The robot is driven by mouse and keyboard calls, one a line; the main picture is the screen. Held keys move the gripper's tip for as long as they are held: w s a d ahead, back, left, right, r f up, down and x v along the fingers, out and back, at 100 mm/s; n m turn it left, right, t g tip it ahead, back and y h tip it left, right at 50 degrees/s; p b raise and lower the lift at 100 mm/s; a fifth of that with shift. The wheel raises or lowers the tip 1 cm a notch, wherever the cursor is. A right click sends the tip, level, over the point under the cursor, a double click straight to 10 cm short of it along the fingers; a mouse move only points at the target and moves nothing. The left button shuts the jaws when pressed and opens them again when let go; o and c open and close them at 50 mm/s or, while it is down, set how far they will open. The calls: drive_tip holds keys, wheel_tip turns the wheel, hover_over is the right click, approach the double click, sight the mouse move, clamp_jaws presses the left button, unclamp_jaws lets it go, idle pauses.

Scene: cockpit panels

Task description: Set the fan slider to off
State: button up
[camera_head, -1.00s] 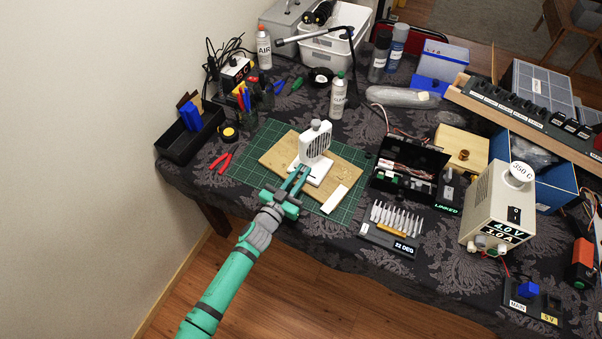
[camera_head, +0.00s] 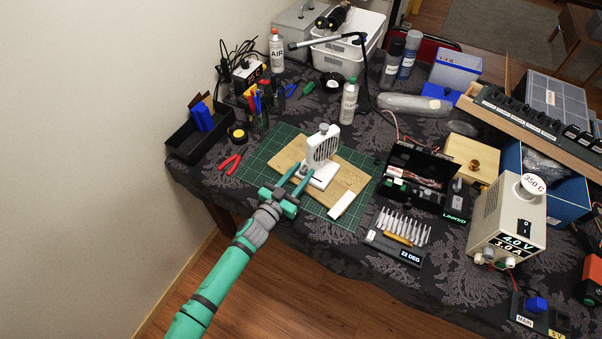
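The small white fan (camera_head: 321,149) stands upright on its white base on a wooden board (camera_head: 348,178), over a green cutting mat (camera_head: 262,155). A grey knob tops the fan. My gripper (camera_head: 304,171) reaches in from the lower left, its two green fingers spread apart. The fingertips are at the near left edge of the fan's base; I cannot tell whether they touch it. I see nothing between them. The fan slider cannot be made out at this size, and the fingers cover part of the base's front.
A white strip (camera_head: 342,204) lies at the board's near right corner. Red pliers (camera_head: 231,162) lie left of the mat. A black open box (camera_head: 418,172) and a bit holder (camera_head: 398,236) are to the right.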

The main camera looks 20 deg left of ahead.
drive_tip(key=shift+s, duration=0.1)
drive_tip(key=v, duration=0.9)
drive_tip(key=shift+a, duration=0.1)
drive_tip(key=shift+v, duration=0.8)
